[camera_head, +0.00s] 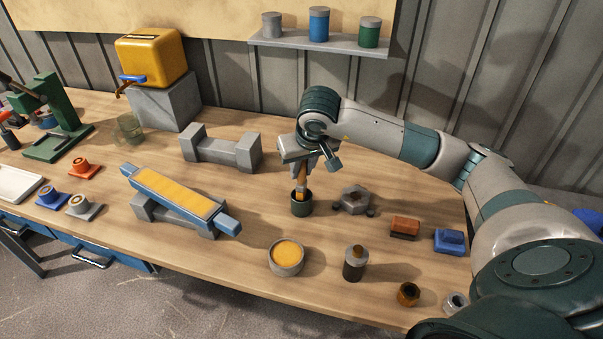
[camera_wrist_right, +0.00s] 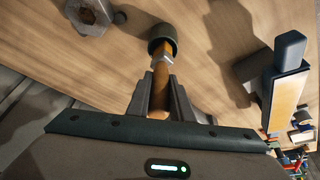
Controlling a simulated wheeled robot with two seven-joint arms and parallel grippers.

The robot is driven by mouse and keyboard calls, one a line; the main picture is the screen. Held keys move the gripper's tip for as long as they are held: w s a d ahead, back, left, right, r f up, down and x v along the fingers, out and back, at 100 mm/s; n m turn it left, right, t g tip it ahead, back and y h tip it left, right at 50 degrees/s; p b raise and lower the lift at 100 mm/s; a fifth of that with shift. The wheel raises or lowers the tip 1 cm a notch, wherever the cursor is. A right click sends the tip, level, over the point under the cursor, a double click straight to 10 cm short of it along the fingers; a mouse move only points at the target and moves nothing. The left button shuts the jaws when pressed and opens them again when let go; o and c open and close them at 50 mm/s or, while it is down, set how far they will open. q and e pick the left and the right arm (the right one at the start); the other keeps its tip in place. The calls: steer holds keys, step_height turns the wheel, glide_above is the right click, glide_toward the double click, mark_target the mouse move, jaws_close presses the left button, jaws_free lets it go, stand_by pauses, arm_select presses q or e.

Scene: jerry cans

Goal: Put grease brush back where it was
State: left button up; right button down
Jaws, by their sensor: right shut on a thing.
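The grease brush (camera_head: 301,179) has a wooden handle and stands upright, its lower end inside a small dark green cup (camera_head: 301,206) on the workbench. My right gripper (camera_head: 304,165) is directly above the cup and is shut on the handle. In the right wrist view the brush handle (camera_wrist_right: 160,88) lies between the two fingers (camera_wrist_right: 160,105), and a pale metal collar shows where it enters the cup (camera_wrist_right: 163,38). The bristles are hidden inside the cup. My left gripper is not in view.
A grey pot of yellow grease (camera_head: 286,256) and a dark bottle-like item (camera_head: 355,263) stand in front of the cup. A grey hex-shaped part (camera_head: 354,199) is close on the right. Bare wood surrounds the cup.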

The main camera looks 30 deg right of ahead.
mark_target(302, 178)
steer(key=shift+f+p, duration=0.4)
steer(key=shift+f, duration=0.8)
steer(key=shift+f+b, duration=0.25)
steer(key=shift+b, duration=0.2)
steer(key=shift+f+b, duration=0.35)
steer(key=shift+b, duration=0.15)
steer(key=c, duration=1.6)
jaws_free()
steer(key=shift+r, duration=0.15)
